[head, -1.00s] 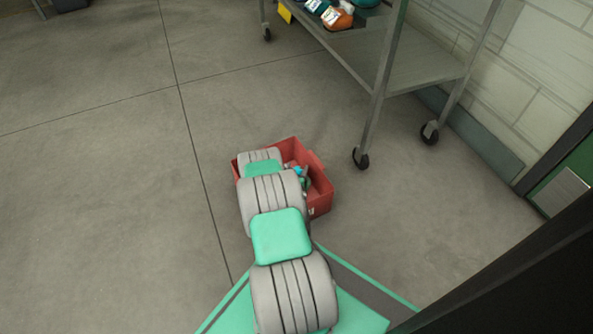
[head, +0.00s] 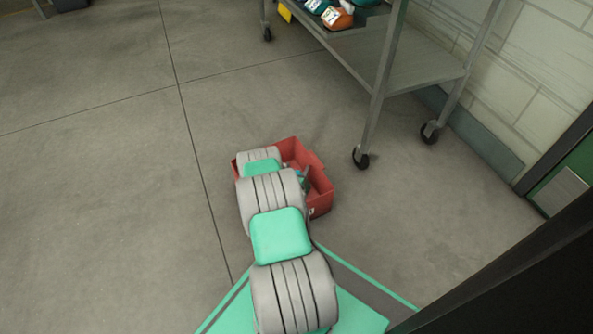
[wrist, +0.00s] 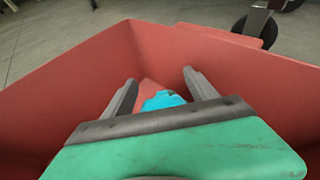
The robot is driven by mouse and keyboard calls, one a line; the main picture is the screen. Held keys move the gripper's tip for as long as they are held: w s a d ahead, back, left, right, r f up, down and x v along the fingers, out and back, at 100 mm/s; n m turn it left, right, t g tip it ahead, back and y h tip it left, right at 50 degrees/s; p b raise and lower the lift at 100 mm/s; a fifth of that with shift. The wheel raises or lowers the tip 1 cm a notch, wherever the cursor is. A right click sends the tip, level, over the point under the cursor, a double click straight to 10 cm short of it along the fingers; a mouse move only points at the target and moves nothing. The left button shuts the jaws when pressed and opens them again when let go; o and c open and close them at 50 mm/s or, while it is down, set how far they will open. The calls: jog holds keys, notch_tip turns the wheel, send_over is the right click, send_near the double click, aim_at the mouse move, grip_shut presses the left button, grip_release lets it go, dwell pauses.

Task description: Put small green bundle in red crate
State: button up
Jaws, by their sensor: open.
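The red crate (head: 320,198) stands on the floor, partly hidden by my arm in the head view. Its walls (wrist: 60,85) surround my gripper in the wrist view. My gripper (wrist: 160,78) is open and points down into the crate. A small bright blue-green bundle (wrist: 163,100) shows between and beyond the fingers, inside the crate, partly hidden by the gripper body. The fingers are apart and do not appear to grip it. Whether it rests on the crate's bottom is hard to tell.
A metal wheeled cart (head: 425,65) stands behind and right of the crate, with colourful items (head: 335,14) on its shelf. One cart caster (head: 361,158) is close to the crate. The floor to the left is clear.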

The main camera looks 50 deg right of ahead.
jog(key=p+v, duration=0.2)
jog(key=v, duration=0.5)
jog(key=shift+a+p, duration=0.15)
jog(key=shift+p, duration=0.15)
jog(key=w+a+r+m+y, duration=0.2)
jog(key=w+r+m, duration=0.5)
jog(key=w+r, duration=0.25)
jog(key=w+a+r+m+g+y, duration=0.1)
jog(key=w+a+r+m+y, duration=0.1)
jog(key=a+r+m, duration=0.35)
jog(key=w+a+r+m+y, duration=0.2)
jog(key=w+a+r, duration=0.1)
jog(key=a+r, duration=0.5)
jog(key=s+a+r+m+y, duration=0.2)
jog(key=s+a+r+m, duration=0.15)
jog(key=a+r, duration=0.4)
jog(key=s+a+r+m+y, duration=0.2)
jog(key=s+a+r, duration=0.25)
jog(key=a, duration=0.55)
jog(key=s+a+r+m+g+y, duration=0.1)
jog(key=s+a+r, duration=0.4)
jog(key=s+a, duration=0.6)
jog(key=shift+s+a+m+g+y, duration=0.25)
jog(key=shift+s+m+g+y, duration=0.15)
jog(key=shift+s+m+y, duration=0.65)
